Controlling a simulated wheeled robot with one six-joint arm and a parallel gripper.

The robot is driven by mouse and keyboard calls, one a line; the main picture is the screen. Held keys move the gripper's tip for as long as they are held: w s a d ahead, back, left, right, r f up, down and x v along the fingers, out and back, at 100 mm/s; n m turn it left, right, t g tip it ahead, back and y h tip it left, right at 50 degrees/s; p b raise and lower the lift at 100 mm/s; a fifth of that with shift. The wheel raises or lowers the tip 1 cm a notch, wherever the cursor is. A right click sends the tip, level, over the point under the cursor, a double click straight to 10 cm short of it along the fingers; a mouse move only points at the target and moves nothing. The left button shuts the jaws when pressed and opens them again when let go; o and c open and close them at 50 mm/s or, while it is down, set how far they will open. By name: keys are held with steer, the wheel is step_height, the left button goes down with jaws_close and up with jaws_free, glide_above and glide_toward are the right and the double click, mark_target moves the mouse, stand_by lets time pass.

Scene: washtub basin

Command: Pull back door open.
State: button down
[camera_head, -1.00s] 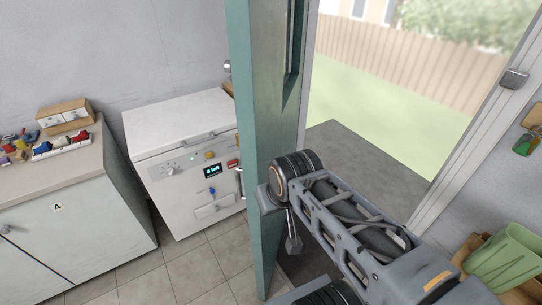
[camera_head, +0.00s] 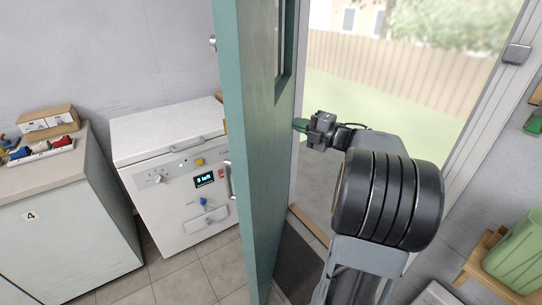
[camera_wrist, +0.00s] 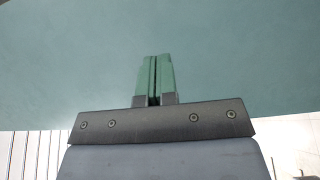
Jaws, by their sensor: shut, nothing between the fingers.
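The back door (camera_head: 255,150) is a tall teal door standing open, seen nearly edge-on in the head view, with a window in its upper part. A metal handle (camera_head: 230,180) shows at its left edge. My gripper (camera_head: 297,124) is at the door's right-hand face, inside the doorway. Its green fingers are shut with nothing between them. In the wrist view the fingers (camera_wrist: 154,80) point at the teal door surface (camera_wrist: 230,60), which fills most of the picture. I cannot tell whether the fingertips touch the door.
A white machine (camera_head: 170,170) with a small display stands left of the door. A grey cabinet (camera_head: 60,220) with small items is further left. The doorway is open to a lawn and fence (camera_head: 400,70). A green bin (camera_head: 515,255) is at the right.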

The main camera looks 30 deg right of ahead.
steer(key=s+d+f+n+g+y+b, duration=0.1)
steer(key=s+d+f+n+g+y, duration=0.1)
steer(key=s+f+n+g+y, duration=0.3)
steer(key=p, duration=0.3)
glide_toward(262, 144)
steer(key=shift+t, duration=0.3)
steer(key=x, duration=0.7)
steer(key=shift+a+f, duration=0.2)
steer(key=shift+a, duration=0.1)
